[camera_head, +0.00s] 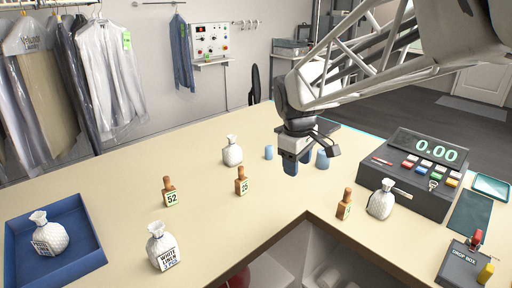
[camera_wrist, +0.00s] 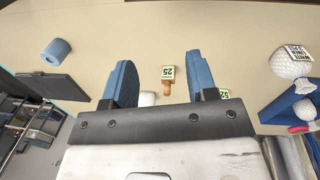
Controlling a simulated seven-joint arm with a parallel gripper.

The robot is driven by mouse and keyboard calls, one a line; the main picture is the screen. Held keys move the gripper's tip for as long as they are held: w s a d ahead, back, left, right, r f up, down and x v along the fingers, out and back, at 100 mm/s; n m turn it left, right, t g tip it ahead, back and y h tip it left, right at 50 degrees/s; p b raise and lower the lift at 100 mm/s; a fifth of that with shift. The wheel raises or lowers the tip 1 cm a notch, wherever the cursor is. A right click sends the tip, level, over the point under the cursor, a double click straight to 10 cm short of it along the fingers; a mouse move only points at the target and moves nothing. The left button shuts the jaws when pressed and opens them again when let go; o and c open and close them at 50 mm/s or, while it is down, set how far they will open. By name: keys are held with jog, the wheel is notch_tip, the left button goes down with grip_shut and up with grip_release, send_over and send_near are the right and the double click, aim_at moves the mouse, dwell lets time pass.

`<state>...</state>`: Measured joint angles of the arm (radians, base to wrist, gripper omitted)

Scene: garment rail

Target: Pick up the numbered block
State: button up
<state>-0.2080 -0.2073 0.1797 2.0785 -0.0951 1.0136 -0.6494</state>
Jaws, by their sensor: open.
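Several numbered blocks with brown knob tops stand on the beige counter. In the head view, one marked 52 (camera_head: 170,194) is left of centre, one marked 25 (camera_head: 241,183) is near the middle, and another (camera_head: 344,206) stands at the right by the counter's inner corner, its number unclear. My gripper (camera_head: 291,163) hangs open and empty above the counter, right of block 25. In the wrist view, block 25 (camera_wrist: 167,74) shows upside down in the gap between the open fingers (camera_wrist: 159,68), apart from them.
White bundles stand on the counter (camera_head: 110,181), one inside the blue tray (camera_head: 92,259) at left. Bagged garments (camera_head: 103,70) hang behind.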

jog(key=w+a+f+n, duration=0.35)
jog(key=w+a, duration=0.35)
jog(key=w, duration=0.3)
jog(key=n+h, duration=0.1)
jog(key=n, duration=0.4)
send_over(241, 167)
jog(key=shift+g, duration=0.4)
jog(key=f, duration=0.5)
jog(key=shift+w+a, duration=0.2)
jog(key=shift+a, duration=0.1)
jog(key=shift+d+f, duration=0.2)
jog(key=shift+f, duration=1.05)
jog(key=shift+f, duration=0.1)
jog(key=shift+s+d+f, duration=0.1)
jog(key=shift+f, duration=1.15)
jog(key=shift+d+f, duration=0.1)
jog(key=shift+f, duration=1.15)
jog(key=shift+c, duration=0.5)
